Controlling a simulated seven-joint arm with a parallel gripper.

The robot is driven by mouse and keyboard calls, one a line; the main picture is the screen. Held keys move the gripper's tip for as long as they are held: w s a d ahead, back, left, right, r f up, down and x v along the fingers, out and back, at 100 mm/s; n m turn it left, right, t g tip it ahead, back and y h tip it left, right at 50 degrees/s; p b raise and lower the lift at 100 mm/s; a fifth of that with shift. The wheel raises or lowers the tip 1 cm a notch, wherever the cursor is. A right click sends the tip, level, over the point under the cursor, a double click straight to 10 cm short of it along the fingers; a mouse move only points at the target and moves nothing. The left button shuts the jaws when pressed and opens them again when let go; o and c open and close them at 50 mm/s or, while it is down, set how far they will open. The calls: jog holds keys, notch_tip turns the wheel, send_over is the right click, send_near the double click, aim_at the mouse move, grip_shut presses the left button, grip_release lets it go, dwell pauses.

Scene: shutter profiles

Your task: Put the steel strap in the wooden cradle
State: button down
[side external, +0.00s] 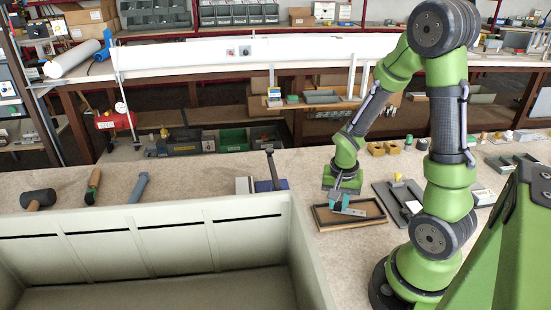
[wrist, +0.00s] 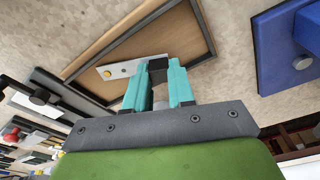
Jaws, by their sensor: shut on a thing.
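The steel strap (wrist: 122,69), a flat light-grey bar with a yellow dot near one end, sticks out to the left of my gripper (wrist: 158,66) in the wrist view. The teal fingers are shut on it around a dark part. In the side external view my gripper (side external: 339,202) points down over a shallow tray with a brown floor and dark rim (side external: 321,222), and the strap (side external: 351,211) shows at its tips. Whether the strap touches the tray floor is unclear. Small tan notched blocks (side external: 384,148) stand behind; I cannot tell whether they are the wooden cradle.
A large pale bin (side external: 150,240) fills the front left. A mallet (side external: 38,199) and other tools lie far left.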

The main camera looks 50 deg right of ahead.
jog(key=shift+f, duration=0.1)
jog(key=c, duration=1.1)
grip_release()
jog(key=shift+o, duration=0.7)
jog(key=shift+w, duration=0.1)
notch_tip(320, 180, up, 12)
jog(key=a, duration=0.2)
jog(key=a+r+n+t+y, duration=0.3)
jog(key=a+r+n+t, duration=0.3)
jog(key=a, duration=0.9)
notch_tip(320, 180, up, 5)
jog(key=n, duration=0.3)
jog(key=shift+s+a+f+t+y, duration=0.2)
jog(key=shift+s+t+y, duration=0.1)
jog(key=shift+s, duration=0.1)
